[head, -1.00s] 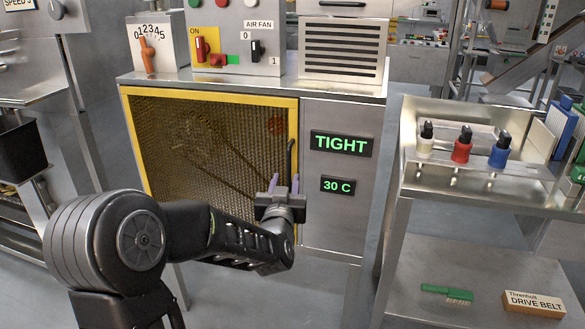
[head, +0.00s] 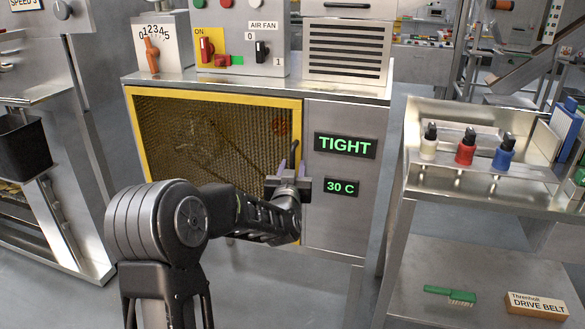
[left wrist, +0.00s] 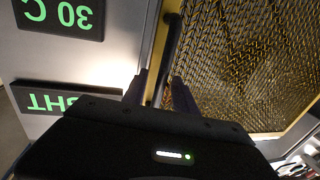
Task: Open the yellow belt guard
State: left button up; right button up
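The yellow belt guard (head: 215,95) is a yellow frame with dark mesh on the front of the grey machine, and it looks closed. Its black upright handle (head: 292,150) is at the right edge. My left gripper (head: 291,169) is at this handle. In the left wrist view, the handle (left wrist: 170,45) runs between the two fingers of the left gripper (left wrist: 158,88). The fingers look apart, with small gaps beside the handle. The gripper body hides the handle's near end. My right gripper is in neither view.
Right of the guard, a panel has a TIGHT display (head: 345,145) and a 30 C display (head: 341,187). A control box (head: 240,40) stands on top. A bench (head: 490,190) at right holds bottles, with a green brush (head: 450,293) and drive belt box (head: 537,304) below.

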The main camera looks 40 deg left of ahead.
pick_arm(q)
jog(key=shift+c, duration=0.3)
grip_shut()
dwell(1.1)
